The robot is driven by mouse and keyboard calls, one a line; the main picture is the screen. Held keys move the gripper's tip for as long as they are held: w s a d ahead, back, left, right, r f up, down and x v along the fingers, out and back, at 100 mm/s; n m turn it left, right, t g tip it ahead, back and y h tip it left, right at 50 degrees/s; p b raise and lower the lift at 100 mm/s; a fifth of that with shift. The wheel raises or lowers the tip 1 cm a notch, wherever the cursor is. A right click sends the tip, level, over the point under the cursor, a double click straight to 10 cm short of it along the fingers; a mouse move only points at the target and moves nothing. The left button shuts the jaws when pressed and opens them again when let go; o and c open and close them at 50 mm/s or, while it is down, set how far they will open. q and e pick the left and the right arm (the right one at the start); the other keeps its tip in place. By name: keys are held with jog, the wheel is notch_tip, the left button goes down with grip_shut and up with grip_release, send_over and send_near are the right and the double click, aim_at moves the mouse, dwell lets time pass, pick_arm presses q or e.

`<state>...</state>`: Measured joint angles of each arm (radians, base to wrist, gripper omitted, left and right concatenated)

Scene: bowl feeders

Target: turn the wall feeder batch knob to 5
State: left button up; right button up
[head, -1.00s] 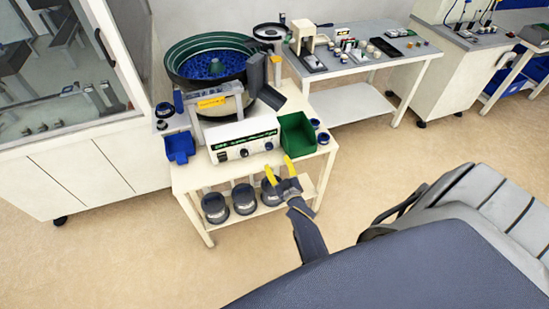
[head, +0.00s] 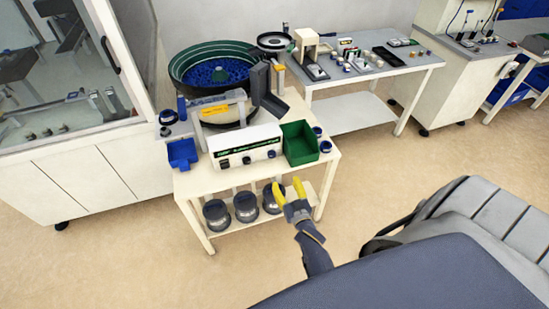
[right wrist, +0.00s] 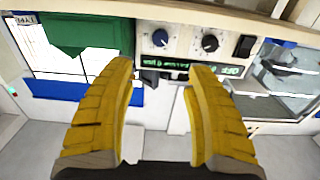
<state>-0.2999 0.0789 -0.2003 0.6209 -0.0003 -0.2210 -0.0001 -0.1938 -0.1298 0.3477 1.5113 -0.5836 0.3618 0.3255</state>
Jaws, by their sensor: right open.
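A white control box (head: 245,147) with green lettering stands on the feeder table, in front of the dark green bowl feeder (head: 212,68). Its front face carries a blue knob (right wrist: 160,37), a black knob (right wrist: 210,43) and a dark switch (right wrist: 243,46), seen upside down in the right wrist view. I cannot read which one is the batch knob, nor its setting. My right gripper (head: 289,186) has yellow fingers, open and empty (right wrist: 158,68), in front of the table's front edge and apart from the knobs. My left gripper is out of view.
A green bin (head: 300,147) stands right of the control box and a blue bin (head: 182,153) left of it. Several dark round containers (head: 246,207) stand on the lower shelf. The cream table (head: 215,184) has a narrow bare strip in front of the box.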

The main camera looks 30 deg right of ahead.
aim_at(273, 156)
jog(key=shift+m, duration=0.8)
jog(key=x, duration=1.5)
jog(key=shift+w+d, duration=0.1)
jog(key=shift+w, duration=0.3)
jog(key=shift+c, duration=0.2)
grip_shut()
